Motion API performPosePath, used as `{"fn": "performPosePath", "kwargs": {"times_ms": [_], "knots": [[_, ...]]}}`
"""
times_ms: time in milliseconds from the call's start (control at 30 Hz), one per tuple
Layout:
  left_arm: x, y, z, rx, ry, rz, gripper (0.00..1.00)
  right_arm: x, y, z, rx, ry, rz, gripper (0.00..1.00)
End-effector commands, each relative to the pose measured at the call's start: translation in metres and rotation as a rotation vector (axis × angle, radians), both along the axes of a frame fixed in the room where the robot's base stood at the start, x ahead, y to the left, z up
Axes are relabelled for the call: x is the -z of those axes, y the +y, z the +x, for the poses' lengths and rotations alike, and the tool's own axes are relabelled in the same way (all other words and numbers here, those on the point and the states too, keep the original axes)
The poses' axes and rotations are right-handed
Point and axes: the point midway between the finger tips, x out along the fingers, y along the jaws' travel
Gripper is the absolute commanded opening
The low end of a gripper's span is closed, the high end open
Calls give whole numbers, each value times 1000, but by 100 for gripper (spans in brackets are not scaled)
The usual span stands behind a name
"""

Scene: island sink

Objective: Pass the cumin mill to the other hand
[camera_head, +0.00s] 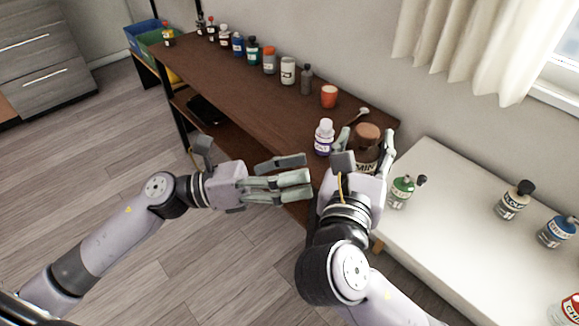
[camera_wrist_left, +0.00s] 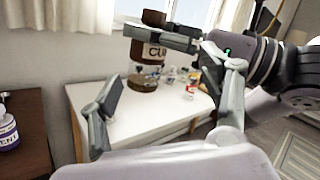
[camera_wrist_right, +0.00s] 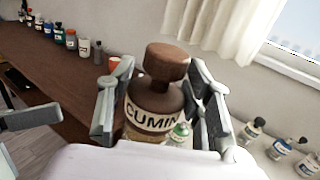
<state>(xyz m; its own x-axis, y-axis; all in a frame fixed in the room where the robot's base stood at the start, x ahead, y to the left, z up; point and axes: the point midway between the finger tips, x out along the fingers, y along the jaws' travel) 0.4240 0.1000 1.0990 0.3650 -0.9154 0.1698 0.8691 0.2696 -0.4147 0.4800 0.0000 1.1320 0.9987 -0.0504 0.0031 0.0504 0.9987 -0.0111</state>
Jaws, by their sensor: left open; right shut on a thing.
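The cumin mill (camera_head: 367,133) is a brown jar with a rounded brown top and a pale CUMIN label. My right gripper (camera_head: 365,142) is shut on it and holds it upright. In the right wrist view the mill (camera_wrist_right: 153,103) stands between the two fingers, label facing the camera. My left gripper (camera_head: 296,176) is open and empty, to the left of the right gripper and apart from the mill. In the left wrist view the mill (camera_wrist_left: 146,72) shows beyond the open left fingers, partly covered by a right gripper finger. A left finger also shows in the right wrist view (camera_wrist_right: 30,118).
A brown shelf table (camera_head: 215,75) carries a row of several bottles, a red cup (camera_head: 328,96) and a purple-labelled white bottle (camera_head: 323,138) close to my right gripper. A white table (camera_head: 440,215) at right holds several bottles, including a green one (camera_head: 401,190).

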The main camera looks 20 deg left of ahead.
Motion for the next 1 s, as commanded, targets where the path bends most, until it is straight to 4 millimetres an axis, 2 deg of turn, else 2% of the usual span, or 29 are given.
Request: {"fn": "performPosePath", "kwargs": {"times_ms": [100,200,333,433,567,800,1000], "knots": [[6,6,8,-12,-191,167,71,0,0,0,0,-1,0,15],[11,10,12,-15,-290,258,71,0,0,0,0,-1,0,15],[14,11,16,-18,-347,313,71,0,0,0,0,-1,0,15],[15,4,20,-19,-356,320,71,0,0,0,0,-1,0,15],[13,-15,26,-18,-357,317,71,0,0,0,0,-1,0,15],[14,-59,43,-18,-354,313,71,0,0,0,0,-1,0,15],[14,-87,53,-18,-351,313,71,0,0,0,0,-1,0,15]]}}
